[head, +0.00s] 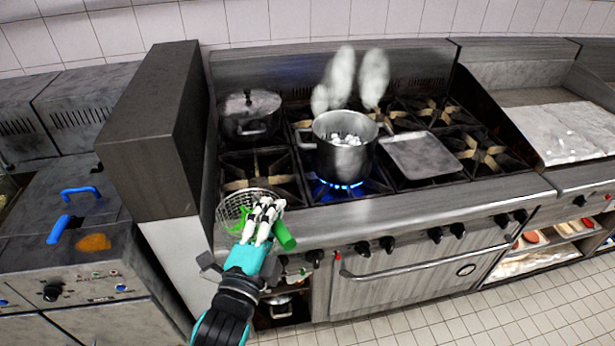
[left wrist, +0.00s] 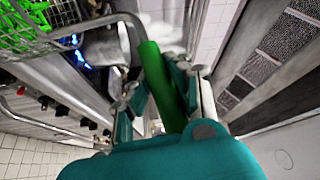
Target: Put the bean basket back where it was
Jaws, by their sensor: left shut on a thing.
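The bean basket (head: 231,203) is a round wire mesh basket with green beans and a green handle (head: 284,236). It hangs in the air in front of the stove's left front edge. My left gripper (head: 263,217) is shut on it by the green handle. The handle (left wrist: 160,80) runs between the gripper fingers in the left wrist view, and the mesh with green beans (left wrist: 28,22) shows at top left. The fingers hide part of the basket in the head view. My right gripper is not in view.
A steaming open pot (head: 345,155) stands over a blue flame. A lidded pot (head: 249,115) stands at the back left of the stove, and a flat pan (head: 422,156) lies right of the open pot. A fryer (head: 40,255) with blue handles stands left, beyond a tall dark partition (head: 160,135).

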